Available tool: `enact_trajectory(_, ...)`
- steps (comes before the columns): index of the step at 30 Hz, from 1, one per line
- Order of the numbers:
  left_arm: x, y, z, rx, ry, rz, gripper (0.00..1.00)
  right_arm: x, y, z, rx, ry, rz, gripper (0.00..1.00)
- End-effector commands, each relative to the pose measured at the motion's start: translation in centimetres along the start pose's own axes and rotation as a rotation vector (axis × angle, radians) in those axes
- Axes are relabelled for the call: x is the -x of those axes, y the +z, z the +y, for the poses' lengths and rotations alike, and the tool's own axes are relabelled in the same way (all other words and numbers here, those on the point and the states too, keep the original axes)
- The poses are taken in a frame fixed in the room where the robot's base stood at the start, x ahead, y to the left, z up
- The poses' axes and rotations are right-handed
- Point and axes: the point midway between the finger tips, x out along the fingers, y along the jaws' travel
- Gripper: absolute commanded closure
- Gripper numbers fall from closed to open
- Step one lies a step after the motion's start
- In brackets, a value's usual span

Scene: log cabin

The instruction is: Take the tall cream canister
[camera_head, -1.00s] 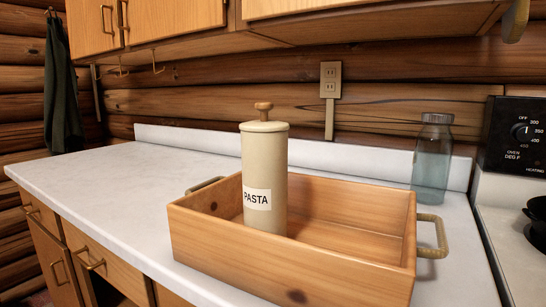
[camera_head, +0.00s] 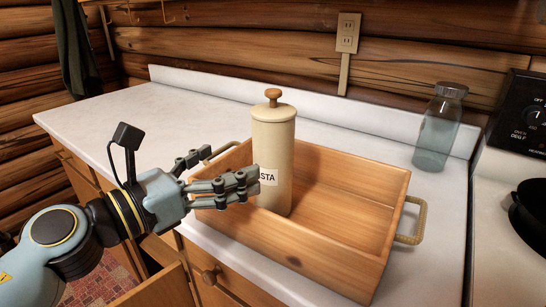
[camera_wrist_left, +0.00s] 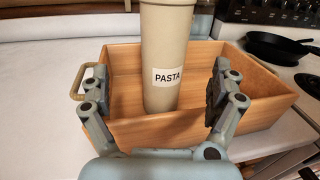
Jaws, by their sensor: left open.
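The tall cream canister (camera_head: 273,140) has a wooden knob lid and a "PASTA" label. It stands upright inside a wooden tray (camera_head: 345,262), towards its left end. My left gripper (camera_head: 248,186) is at the tray's front left, its fingers overlapping the label's left part in the head view. In the left wrist view the canister (camera_wrist_left: 165,50) stands between the two spread fingers of my left gripper (camera_wrist_left: 160,92), ahead of them, with clear gaps on both sides. The canister's top is cut off there. My right gripper does not show.
A glass bottle (camera_head: 437,130) stands behind the tray on the right. A stove (camera_head: 500,215) with a black pan (camera_head: 530,208) is at the far right. The white counter (camera_head: 130,115) is clear to the left. A drawer (camera_head: 165,290) stands open below the counter.

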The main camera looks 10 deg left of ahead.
Motion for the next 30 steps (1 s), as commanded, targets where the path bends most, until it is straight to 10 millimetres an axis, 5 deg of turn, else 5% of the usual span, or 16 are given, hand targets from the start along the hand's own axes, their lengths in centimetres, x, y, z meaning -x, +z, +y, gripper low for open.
enact_trajectory(21,-9.7,0.6,-0.7,-0.003,-0.003,0.002,0.06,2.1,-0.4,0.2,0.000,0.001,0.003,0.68)
enact_trajectory(30,-10.2,0.5,-0.7,-0.004,-0.003,0.003,0.06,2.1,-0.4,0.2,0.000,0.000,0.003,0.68)
